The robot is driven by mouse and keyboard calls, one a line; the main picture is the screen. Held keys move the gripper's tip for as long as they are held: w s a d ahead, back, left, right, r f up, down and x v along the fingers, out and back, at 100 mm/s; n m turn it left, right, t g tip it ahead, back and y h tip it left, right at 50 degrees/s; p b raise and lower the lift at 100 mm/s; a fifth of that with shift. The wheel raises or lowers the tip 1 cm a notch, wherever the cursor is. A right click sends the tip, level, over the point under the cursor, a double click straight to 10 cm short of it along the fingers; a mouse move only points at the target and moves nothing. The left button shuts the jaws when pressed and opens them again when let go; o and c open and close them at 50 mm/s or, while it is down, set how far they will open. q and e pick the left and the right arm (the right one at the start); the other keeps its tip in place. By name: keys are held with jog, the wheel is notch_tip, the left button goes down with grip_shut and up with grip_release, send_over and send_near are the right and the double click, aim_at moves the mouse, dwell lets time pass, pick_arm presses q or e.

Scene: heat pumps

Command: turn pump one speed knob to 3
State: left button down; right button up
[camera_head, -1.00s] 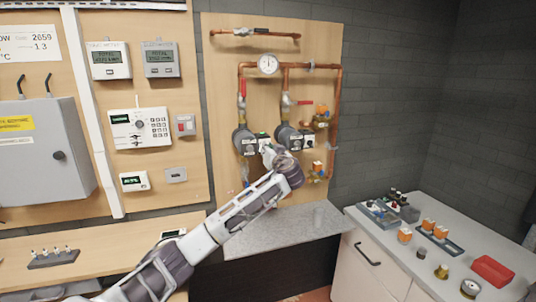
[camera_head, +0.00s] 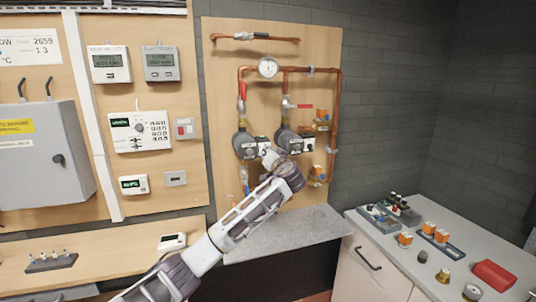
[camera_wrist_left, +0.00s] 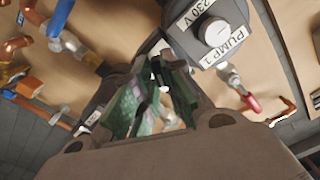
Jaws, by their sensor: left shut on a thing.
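Pump one (camera_head: 241,141) is the left dark round pump on the pipe board; in the left wrist view its housing (camera_wrist_left: 185,42) bears a PUMP 1 label and a pale round cap. A small box (camera_head: 262,141) sits at its right side. My left gripper (camera_head: 267,156) is at this box. In the left wrist view its green-padded fingers (camera_wrist_left: 158,80) are closed together beside the housing, on a small part that they almost wholly hide, seemingly the pump one speed knob. The knob's setting cannot be read. My right gripper is not in view.
Pump two (camera_head: 287,140) stands close to the right of my gripper. Copper pipes, a gauge (camera_head: 268,67) and red valve levers (camera_head: 242,90) are around and above. A grey shelf (camera_head: 285,235) juts out below. The right counter (camera_head: 480,238) holds several small parts.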

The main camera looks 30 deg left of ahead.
pick_arm(q)
jog(key=shift+m+p, duration=0.65)
jog(key=shift+m, duration=1.15)
jog(key=c, duration=1.5)
grip_release()
jog(key=shift+d, duration=0.1)
jog(key=v, duration=1.1)
jog(key=shift+s+d, duration=0.3)
